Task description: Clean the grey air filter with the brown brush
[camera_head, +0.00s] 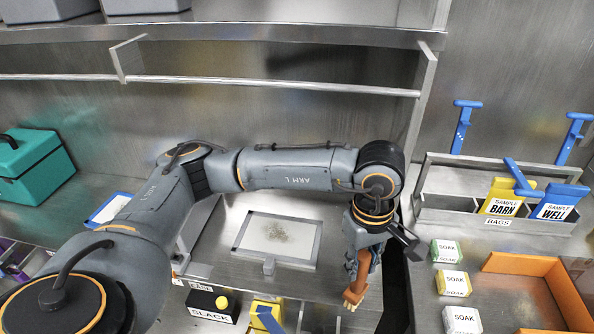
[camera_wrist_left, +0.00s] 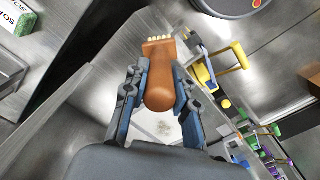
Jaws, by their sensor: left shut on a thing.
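The air filter (camera_head: 252,240) lies flat on the steel bench in the head view, a pale panel in a grey frame with a patch of brownish dirt in its middle. My left gripper (camera_head: 360,270) is to the right of the filter, pointing down. It is shut on the brown brush (camera_head: 358,284), whose pale bristles point down near the bench's front edge. In the left wrist view the brush (camera_wrist_left: 160,85) sits between both fingers (camera_wrist_left: 155,92), with its bristles at the far end. Part of the dirty surface shows below it. My right gripper is not in view.
A bag rack (camera_head: 540,225) and several SOAK blocks (camera_head: 453,283) are at the right, near an orange tray (camera_head: 520,263). A teal case (camera_head: 35,167) stands at the left. A shelf rail (camera_head: 270,83) crosses above.

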